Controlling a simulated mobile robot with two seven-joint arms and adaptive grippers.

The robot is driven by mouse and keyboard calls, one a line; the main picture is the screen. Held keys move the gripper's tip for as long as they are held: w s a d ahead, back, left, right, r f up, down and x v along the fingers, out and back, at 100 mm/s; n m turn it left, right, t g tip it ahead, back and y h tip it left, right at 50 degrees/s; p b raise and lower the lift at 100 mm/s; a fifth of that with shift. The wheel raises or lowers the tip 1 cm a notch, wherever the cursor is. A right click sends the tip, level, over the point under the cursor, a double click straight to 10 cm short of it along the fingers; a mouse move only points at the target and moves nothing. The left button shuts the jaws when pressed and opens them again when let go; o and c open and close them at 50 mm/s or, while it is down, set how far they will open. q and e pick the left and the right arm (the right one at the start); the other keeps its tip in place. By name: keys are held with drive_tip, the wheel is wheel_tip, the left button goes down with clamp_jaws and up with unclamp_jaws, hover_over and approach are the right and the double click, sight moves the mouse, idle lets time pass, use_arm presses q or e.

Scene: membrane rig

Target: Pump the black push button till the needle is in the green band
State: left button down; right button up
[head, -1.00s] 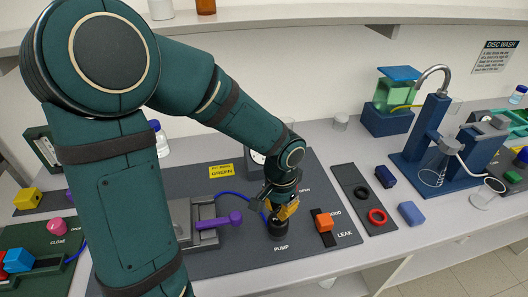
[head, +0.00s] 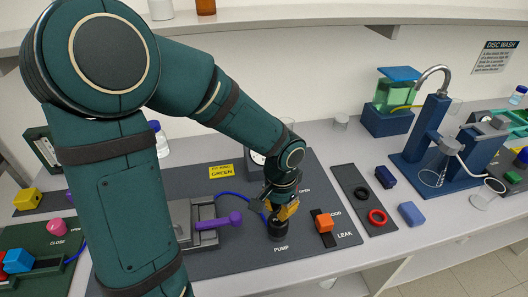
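The black push button (head: 277,231) stands on the dark rig board (head: 235,262), just behind the "PUMP" label. My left gripper (head: 277,220) is directly above it, pointing down, with its tip at or very near the button's top. The wrist hides the fingertips, so I cannot tell whether they are open or shut. The gauge (head: 256,157) stands behind my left wrist. Its face is mostly covered by my arm, and neither needle nor green band can be read. My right gripper is not in view.
A purple-handled clamp (head: 218,221) lies left of the button. A dark strip with black and red rings (head: 377,216) lies further right. A blue stand (head: 427,140) and blue blocks (head: 411,213) are at the right.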

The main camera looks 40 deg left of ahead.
sight(278, 219)
use_arm(q)
drive_tip(key=shift+f, duration=0.15)
drive_tip(key=shift+f+b, duration=2.4)
drive_tip(key=shift+f, duration=0.35)
wheel_tip(278, 219, up, 6)
drive_tip(key=p, duration=0.5)
drive_tip(key=shift+f, duration=0.1)
